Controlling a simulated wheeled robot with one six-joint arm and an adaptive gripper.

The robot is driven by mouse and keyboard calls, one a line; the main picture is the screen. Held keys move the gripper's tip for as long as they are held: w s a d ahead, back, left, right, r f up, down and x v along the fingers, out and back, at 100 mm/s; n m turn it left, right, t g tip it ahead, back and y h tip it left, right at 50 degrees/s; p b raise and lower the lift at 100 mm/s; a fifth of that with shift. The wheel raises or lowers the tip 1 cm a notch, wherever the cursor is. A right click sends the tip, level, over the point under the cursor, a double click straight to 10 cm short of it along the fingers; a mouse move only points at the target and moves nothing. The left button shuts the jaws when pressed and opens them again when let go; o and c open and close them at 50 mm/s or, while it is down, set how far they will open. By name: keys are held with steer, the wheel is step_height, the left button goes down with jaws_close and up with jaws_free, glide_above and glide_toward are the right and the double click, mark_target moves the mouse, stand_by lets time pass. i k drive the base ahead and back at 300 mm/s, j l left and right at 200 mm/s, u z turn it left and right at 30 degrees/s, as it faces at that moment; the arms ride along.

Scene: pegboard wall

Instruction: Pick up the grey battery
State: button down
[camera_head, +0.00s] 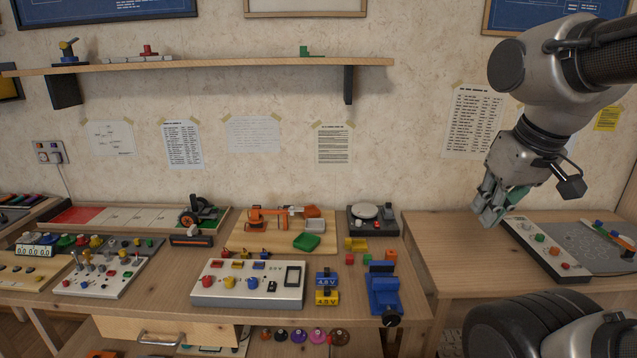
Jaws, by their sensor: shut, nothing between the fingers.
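I cannot make out a thing that is clearly a grey battery. Two small blocks marked 4.5 V, one blue (326,279) and one yellow (327,297), stand on the wooden table to the right of a white control panel (230,297). My gripper (487,214) hangs at the right, pointing down and left.
A blue vise (384,292) stands at the middle table's right edge. Behind are a small orange crane (257,216), a green block (306,241) and a dark weighing device (366,227). The right table (450,250) has bare wood at its left. A shelf (220,66) crosses the wall.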

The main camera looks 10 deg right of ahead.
mark_target(388, 210)
steer(key=i+l+u, duration=0.15)
steer(key=l, duration=0.25)
steer(key=i+l+u, duration=0.1)
steer(key=l, duration=0.3)
steer(key=i+l+u, duration=0.15)
steer(key=l, duration=0.25)
